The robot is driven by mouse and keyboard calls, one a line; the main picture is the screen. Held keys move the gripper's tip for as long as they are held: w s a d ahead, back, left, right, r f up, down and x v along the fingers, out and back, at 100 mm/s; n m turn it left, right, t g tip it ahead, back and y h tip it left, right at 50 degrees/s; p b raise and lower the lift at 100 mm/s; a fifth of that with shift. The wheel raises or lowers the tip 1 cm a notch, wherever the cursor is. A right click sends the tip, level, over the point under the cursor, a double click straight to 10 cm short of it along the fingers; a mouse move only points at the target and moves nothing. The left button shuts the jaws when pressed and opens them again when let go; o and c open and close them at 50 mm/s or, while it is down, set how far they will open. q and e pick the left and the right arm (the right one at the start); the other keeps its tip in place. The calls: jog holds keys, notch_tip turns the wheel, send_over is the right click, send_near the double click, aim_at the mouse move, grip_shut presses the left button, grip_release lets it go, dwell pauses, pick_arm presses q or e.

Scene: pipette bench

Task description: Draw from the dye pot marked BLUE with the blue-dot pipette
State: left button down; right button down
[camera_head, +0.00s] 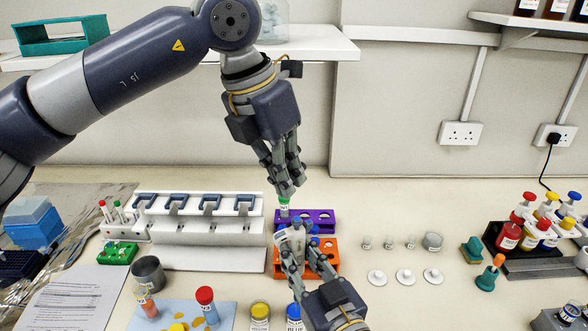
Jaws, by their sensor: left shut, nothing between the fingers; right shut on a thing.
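The dye pot marked BLUE (294,316) stands at the bottom centre, partly hidden by my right gripper. My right gripper (301,252) comes in from the bottom and is shut on a pale, whitish object (290,235) that looks like a pipette body. Its fingers hide much of it, and I cannot make out a blue dot on it. The held object is beyond the BLUE pot in the picture, in front of the purple rack.
A purple rack (325,217) and an orange rack (328,258) stand behind my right gripper. A yellow-lidded pot (260,312) is left of the BLUE pot. A white stand (225,232) is at left. Small white lids (405,276) lie right of centre, with clear bench around them.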

aim_at(294, 220)
pick_arm(q)
jog(key=shift+s+d+r+m+t+y, duration=0.45)
jog(key=shift+s+r+m+t+y, duration=0.2)
jog(key=shift+r+t+y, duration=0.1)
jog(key=shift+f, duration=3.15)
jog(key=shift+f, duration=1)
pick_arm(e)
jog(key=shift+r, duration=0.15)
pick_arm(q)
jog(key=shift+r, duration=1)
jog(key=shift+r, duration=2.95)
